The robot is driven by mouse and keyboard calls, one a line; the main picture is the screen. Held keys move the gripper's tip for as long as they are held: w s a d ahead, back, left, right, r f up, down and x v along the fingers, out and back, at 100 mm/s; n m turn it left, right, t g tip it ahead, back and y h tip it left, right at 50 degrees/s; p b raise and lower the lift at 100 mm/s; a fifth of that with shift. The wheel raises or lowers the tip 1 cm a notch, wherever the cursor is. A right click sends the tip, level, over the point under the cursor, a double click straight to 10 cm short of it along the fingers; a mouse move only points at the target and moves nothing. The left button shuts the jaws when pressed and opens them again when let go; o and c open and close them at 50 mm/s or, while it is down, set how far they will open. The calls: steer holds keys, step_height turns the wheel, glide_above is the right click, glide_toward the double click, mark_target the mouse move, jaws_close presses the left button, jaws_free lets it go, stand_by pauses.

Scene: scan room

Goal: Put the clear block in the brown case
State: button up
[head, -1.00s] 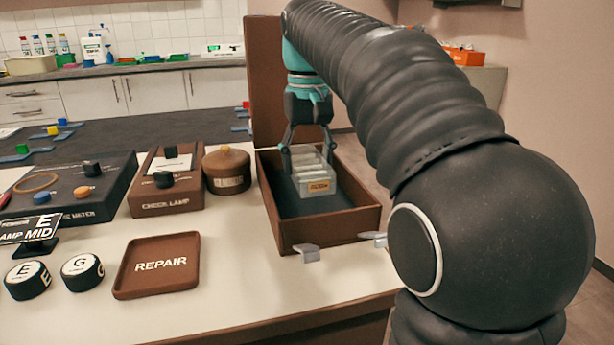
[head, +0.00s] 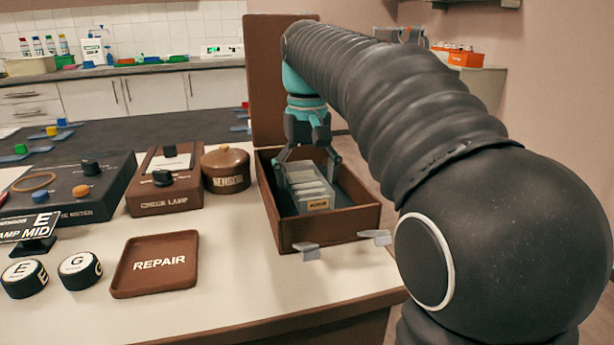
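The clear block (head: 308,189), ribbed on top with a small tan label on its front, sits inside the open brown case (head: 330,228). It is low between the case walls; its underside is hidden by the front wall. My gripper (head: 308,160) is over the back of the block. Its two fingers are spread apart, with the left one close to the block's back left corner and the right one clear of its side. The case's lid (head: 270,80) stands upright at the back.
Two metal latches (head: 307,251) stick out at the case's front. The white tabletop before the case is clear.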

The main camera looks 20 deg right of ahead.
mark_target(307, 177)
steer(key=shift+r, duration=0.15)
step_height(307, 177, up, 12)
steer(key=shift+p, duration=0.35)
steer(key=shift+s, duration=0.1)
stand_by(0.5)
